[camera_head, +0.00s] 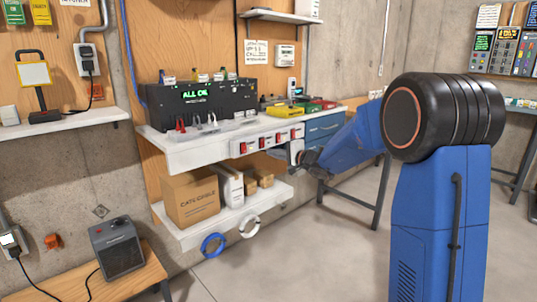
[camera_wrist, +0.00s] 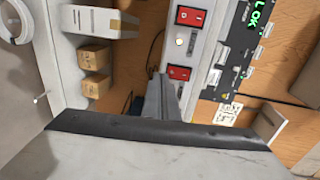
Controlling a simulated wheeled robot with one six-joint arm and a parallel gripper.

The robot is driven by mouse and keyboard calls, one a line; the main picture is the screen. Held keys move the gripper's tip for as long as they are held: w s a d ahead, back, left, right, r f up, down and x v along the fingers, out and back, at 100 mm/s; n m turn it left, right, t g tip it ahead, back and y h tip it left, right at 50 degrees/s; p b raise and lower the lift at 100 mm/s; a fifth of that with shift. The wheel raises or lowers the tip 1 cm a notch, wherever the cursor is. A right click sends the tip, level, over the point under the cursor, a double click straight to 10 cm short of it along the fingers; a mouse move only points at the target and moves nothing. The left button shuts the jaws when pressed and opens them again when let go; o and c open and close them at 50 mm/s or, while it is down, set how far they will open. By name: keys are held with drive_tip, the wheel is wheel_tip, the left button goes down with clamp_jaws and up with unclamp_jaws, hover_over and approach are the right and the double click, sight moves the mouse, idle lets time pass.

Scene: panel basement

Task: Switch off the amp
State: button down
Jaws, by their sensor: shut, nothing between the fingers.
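A row of red rocker switches (camera_head: 262,143) runs along the white front edge of the upper shelf. Their labels are too small to read, so I cannot tell which is the amp's. A black unit (camera_head: 200,103) with a green "ALL OK" display stands on the shelf above. My gripper (camera_head: 304,158) is at the right end of the switch row, shut and empty. In the wrist view my gripper (camera_wrist: 160,84) is beside one red switch (camera_wrist: 179,72); I cannot tell whether they touch. Another red switch (camera_wrist: 191,17) has a small lit lamp (camera_wrist: 180,41) near it.
Below, a lower shelf holds a large cardboard box (camera_head: 190,199), a white box (camera_head: 229,184) and small boxes (camera_head: 262,176). Blue drawers (camera_head: 324,126) are right of the switches. A grey heater (camera_head: 117,248) stands on a bench at lower left. The floor (camera_head: 310,260) in front is clear.

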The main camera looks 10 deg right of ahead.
drive_tip(key=s+d+f, duration=0.2)
drive_tip(key=s+d, duration=0.4)
drive_tip(key=s, duration=0.3)
drive_tip(key=s+a+n+g, duration=0.3)
drive_tip(key=s+a, duration=0.1)
drive_tip(key=s, duration=0.5)
drive_tip(key=s+a+n+g, duration=0.2)
drive_tip(key=s+a, duration=0.2)
drive_tip(key=s, duration=0.4)
drive_tip(key=s+a+n+g, duration=0.3)
drive_tip(key=s+a, duration=0.1)
drive_tip(key=s, duration=0.5)
drive_tip(key=s+d+f+n+h, duration=0.1)
drive_tip(key=s+d+f+h, duration=0.1)
drive_tip(key=s+d, duration=0.2)
drive_tip(key=s+d+f+n+h, duration=0.1)
drive_tip(key=s+d+f+h, duration=0.2)
drive_tip(key=s, duration=0.8)
drive_tip(key=s+d+f+n+g+h, duration=0.1)
drive_tip(key=s+d+f+h, duration=0.2)
drive_tip(key=s+d, duration=0.3)
drive_tip(key=shift+s+n, duration=0.4)
drive_tip(key=shift+s, duration=0.75)
